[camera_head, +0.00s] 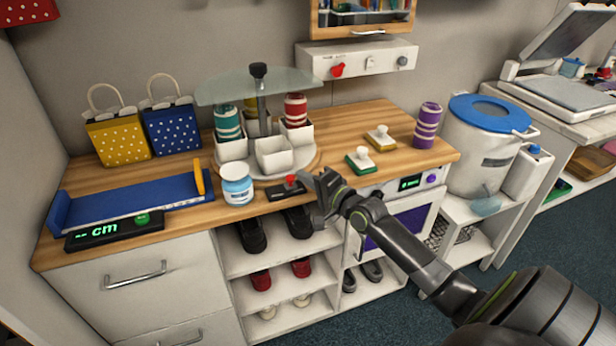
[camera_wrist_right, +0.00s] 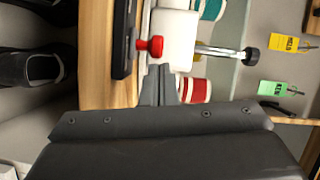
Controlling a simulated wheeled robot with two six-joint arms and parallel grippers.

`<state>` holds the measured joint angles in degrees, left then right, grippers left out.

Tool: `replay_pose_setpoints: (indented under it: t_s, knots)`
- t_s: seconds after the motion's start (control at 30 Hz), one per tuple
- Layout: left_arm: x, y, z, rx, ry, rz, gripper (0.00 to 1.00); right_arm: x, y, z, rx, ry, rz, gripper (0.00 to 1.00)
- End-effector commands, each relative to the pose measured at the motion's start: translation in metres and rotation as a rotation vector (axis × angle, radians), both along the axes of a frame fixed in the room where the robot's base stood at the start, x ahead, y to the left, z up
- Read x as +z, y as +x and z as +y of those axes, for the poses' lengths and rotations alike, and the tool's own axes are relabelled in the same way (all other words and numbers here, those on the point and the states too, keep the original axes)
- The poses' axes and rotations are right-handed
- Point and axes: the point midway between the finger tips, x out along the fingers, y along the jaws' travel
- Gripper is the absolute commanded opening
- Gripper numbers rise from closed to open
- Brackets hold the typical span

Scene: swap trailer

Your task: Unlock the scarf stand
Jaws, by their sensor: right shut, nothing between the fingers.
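The scarf stand (camera_head: 316,163) is a round carousel on the wooden counter, with white cups holding rolled striped scarves and a glass disc on a central post with a black knob. At its front lies a black block (camera_head: 285,192) with a red knob (camera_head: 291,180). My right gripper (camera_head: 322,186) is shut and empty, just right of the red knob. In the right wrist view, the shut fingertips (camera_wrist_right: 158,72) are close to the red knob (camera_wrist_right: 152,46), seemingly apart from it. The black block (camera_wrist_right: 122,40) also shows there. My left gripper is not in view.
Two handled stamps (camera_head: 360,159) and a purple striped roll (camera_head: 427,124) are on the right of the counter. A blue measuring tray (camera_head: 130,205) lies left. Shoe shelves are below.

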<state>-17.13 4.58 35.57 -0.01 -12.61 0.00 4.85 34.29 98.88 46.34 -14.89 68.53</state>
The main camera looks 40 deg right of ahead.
Motion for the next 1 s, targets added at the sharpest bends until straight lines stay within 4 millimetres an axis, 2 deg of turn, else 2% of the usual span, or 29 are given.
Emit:
replay_pose_setpoints:
  t_s: [0.13,0.47,1.0]
  knots:
    - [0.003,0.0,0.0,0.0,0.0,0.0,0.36,0.001,0.001,0.003,0.0,0.002,-0.001,0.0]
    - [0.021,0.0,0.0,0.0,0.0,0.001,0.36,0.002,0.008,0.033,0.0,0.002,-0.001,0.0]
    - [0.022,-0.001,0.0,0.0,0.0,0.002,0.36,0.001,0.009,0.035,0.0,0.001,0.001,0.0]
